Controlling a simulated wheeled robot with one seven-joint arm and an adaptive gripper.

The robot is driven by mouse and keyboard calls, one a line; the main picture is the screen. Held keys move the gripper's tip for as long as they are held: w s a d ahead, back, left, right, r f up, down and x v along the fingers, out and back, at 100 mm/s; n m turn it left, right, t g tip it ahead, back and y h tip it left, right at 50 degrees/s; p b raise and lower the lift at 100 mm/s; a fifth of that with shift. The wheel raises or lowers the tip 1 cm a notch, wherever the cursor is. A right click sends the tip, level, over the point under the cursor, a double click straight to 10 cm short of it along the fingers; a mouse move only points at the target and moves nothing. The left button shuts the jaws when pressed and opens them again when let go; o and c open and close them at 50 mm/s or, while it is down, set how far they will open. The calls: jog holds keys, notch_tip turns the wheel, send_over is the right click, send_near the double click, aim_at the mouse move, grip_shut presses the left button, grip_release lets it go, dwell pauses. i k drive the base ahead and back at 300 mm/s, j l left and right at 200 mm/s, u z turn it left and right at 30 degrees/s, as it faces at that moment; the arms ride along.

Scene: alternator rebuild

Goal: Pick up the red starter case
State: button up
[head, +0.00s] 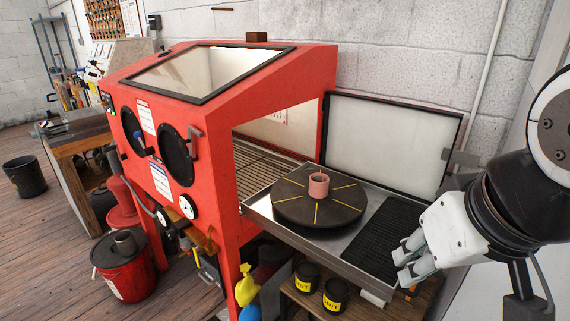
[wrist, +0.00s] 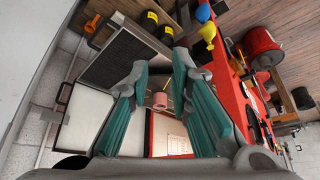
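The red starter case (head: 318,186) is a small, dull pinkish-red cylinder with an open top. It stands upright on a dark round turntable (head: 290,208) with yellow radial lines, on the metal shelf at the open side of the red cabinet. In the wrist view the case (wrist: 160,101) shows small between my fingers, some distance beyond them. My gripper (head: 403,263) is at the right, over the shelf's right end, apart from the case. In the wrist view my gripper (wrist: 161,68) has its two teal fingers spread with nothing held between them.
The red blast cabinet (head: 240,100) stands left of the turntable. Its open door (head: 390,140) rises behind the shelf. A black ribbed mat (head: 372,252) lies between the turntable and my gripper. Black tins (head: 336,294) stand below. Space above the turntable is clear.

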aim_at(319, 185)
jog(key=i+j+z, duration=0.45)
jog(key=j, duration=0.15)
jog(key=i+j+z, duration=0.25)
jog(key=j+z, duration=0.2)
jog(key=j, duration=0.3)
jog(key=i+j+z, duration=0.25)
jog(key=j, duration=0.15)
jog(key=k, duration=0.05)
